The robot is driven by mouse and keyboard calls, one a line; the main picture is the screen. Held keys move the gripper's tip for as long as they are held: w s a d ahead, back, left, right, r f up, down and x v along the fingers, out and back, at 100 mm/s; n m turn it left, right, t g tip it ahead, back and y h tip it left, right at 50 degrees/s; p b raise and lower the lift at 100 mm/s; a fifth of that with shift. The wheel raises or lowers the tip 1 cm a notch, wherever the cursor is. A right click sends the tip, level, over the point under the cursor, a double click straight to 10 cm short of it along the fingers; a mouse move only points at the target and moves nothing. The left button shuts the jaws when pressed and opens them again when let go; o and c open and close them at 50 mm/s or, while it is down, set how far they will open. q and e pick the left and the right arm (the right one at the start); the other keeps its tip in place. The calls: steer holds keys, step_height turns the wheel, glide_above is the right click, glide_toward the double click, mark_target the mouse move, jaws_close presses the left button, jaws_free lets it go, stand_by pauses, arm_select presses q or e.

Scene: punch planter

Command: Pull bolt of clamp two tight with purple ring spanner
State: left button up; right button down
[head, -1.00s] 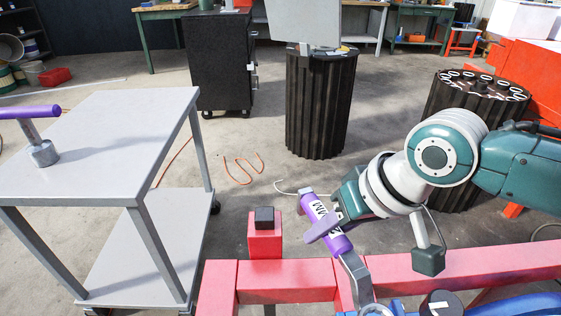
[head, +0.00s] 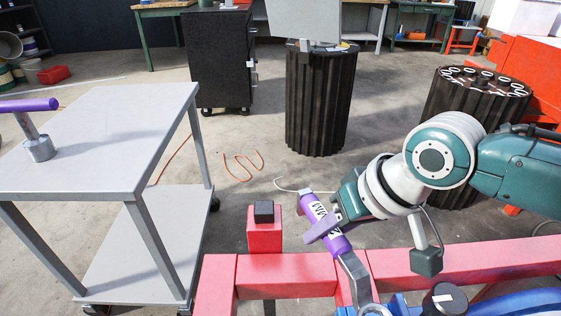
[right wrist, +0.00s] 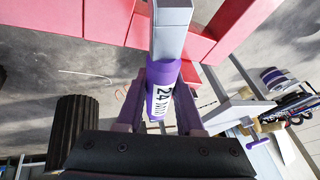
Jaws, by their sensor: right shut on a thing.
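The purple ring spanner (head: 327,222) has a purple handle with a white label and a grey metal shank. My right gripper (head: 325,224) is shut on its handle. The shank slants down over the red frame (head: 290,276) to a ring end at the bottom edge, only partly in view. In the right wrist view the handle (right wrist: 163,97) sits between my fingers and the shank runs up across the red frame. A blue part (head: 398,306) and a dark round cap (head: 445,299) with a white mark lie beside the ring end. I cannot tell which clamp this is; the bolt is not clearly visible.
A grey cart (head: 105,130) stands at left with a purple-handled socket tool (head: 38,145) on top. A red post with a black block (head: 264,211) stands behind the frame. Black ribbed bins (head: 318,100) stand farther back. Floor between cart and bins is mostly clear.

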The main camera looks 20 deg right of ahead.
steer(key=shift+f+b, duration=1.05)
steer(key=shift+f, duration=0.45)
